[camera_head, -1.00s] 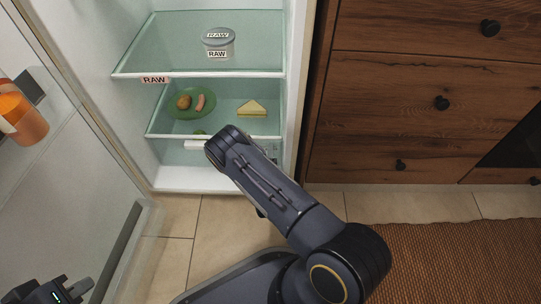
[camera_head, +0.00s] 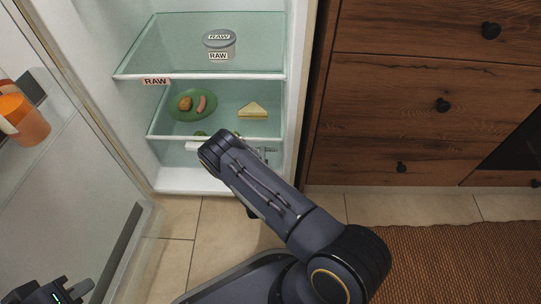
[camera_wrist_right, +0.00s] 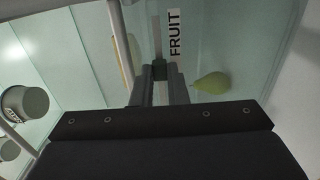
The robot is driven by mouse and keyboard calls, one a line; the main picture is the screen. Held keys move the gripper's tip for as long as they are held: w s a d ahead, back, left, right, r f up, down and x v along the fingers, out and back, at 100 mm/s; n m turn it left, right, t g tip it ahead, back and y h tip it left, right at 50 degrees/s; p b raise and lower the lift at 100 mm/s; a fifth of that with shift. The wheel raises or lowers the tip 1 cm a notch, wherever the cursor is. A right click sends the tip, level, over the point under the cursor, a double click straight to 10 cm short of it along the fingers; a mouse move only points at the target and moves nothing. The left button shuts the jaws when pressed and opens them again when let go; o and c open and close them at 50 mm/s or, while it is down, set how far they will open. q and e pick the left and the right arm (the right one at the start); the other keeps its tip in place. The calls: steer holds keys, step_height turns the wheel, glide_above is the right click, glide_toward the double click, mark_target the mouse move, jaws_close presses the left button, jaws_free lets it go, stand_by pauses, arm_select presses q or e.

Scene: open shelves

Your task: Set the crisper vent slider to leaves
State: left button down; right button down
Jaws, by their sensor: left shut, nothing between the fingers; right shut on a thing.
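The crisper (camera_head: 265,151) is at the bottom of the open fridge, mostly hidden behind my right arm in the head view. In the right wrist view, a dark slider knob (camera_wrist_right: 159,69) sits on a pale vertical strip beside a label reading FRUIT (camera_wrist_right: 175,32). My right gripper (camera_wrist_right: 160,76) is shut on the knob. Its fingers are hidden behind the arm in the head view. No leaves label is readable. My left gripper (camera_head: 80,289) is shut and empty at the bottom left, away from the crisper.
A green pear-shaped fruit (camera_wrist_right: 212,83) lies behind the clear front. Above are a plate of food (camera_head: 193,104), a yellow wedge (camera_head: 252,110) and a RAW tub (camera_head: 219,45). The open fridge door (camera_head: 75,170) bounds the left, wooden drawers (camera_head: 420,90) the right.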

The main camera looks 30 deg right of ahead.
steer(key=w+a, duration=0.3)
steer(key=a, duration=0.2)
steer(key=shift+a, duration=0.2)
steer(key=shift+w, duration=0.15)
steer(key=c, duration=1.4)
jaws_free()
steer(key=p+v, duration=0.2)
steer(key=v, duration=0.6)
steer(key=shift+p, duration=0.35)
